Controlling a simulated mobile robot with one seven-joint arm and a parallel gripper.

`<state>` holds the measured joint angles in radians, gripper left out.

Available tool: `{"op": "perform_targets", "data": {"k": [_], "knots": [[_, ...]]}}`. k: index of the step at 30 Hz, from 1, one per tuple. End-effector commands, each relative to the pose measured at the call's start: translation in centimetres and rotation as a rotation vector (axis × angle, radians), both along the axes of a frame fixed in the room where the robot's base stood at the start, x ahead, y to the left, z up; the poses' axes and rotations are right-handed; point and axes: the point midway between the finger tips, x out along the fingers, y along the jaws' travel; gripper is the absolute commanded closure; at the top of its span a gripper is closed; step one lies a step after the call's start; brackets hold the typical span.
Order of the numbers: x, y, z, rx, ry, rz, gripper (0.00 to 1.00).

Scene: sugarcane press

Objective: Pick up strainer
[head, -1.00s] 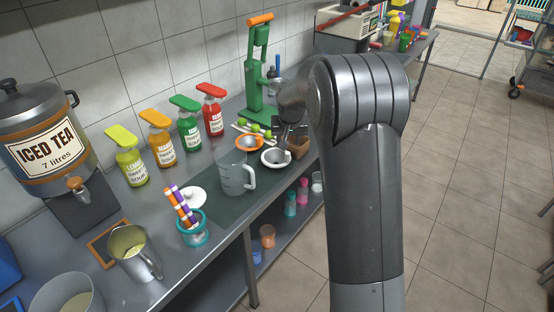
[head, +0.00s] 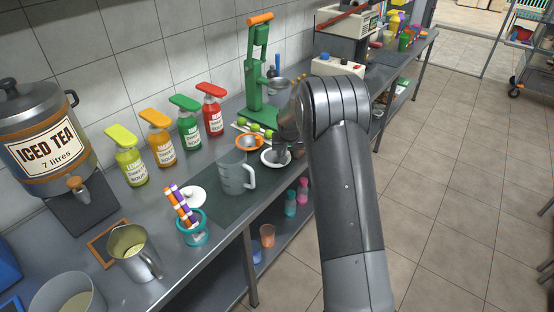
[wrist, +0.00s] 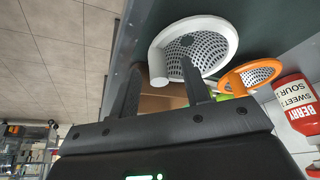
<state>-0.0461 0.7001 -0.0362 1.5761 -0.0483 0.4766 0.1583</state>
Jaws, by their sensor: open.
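A white strainer (head: 269,158) with a perforated bowl lies on the counter below the green press. It also shows in the wrist view (wrist: 205,45), with its short handle on the near side. An orange strainer (head: 249,143) lies just behind and left of it, and shows at the right in the wrist view (wrist: 250,77). My gripper (wrist: 162,66) is open and empty. In the wrist view, the white handle appears between its fingertips, and one finger overlaps the bowl. I cannot tell whether they touch. My arm partly hides the white strainer in the head view.
The green press (head: 257,70) stands close behind the strainers, with limes (head: 256,127) beside it. A clear measuring jug (head: 236,176) stands to the left. Several syrup bottles (head: 188,122) line the wall. The floor aisle at the right is clear.

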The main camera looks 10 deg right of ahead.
Motion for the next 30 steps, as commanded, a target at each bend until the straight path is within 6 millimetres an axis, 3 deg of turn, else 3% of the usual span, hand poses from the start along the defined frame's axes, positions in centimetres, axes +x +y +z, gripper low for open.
{"op": "perform_targets", "data": {"k": [10, 26, 30], "knots": [[0.33, -0.05, -0.73, 0.0, -0.001, 0.0, 0.57], [0.31, -0.06, -0.7, 0.0, -0.001, -0.001, 1.0], [0.31, -0.06, -0.69, 0.0, -0.001, -0.001, 1.0]]}}
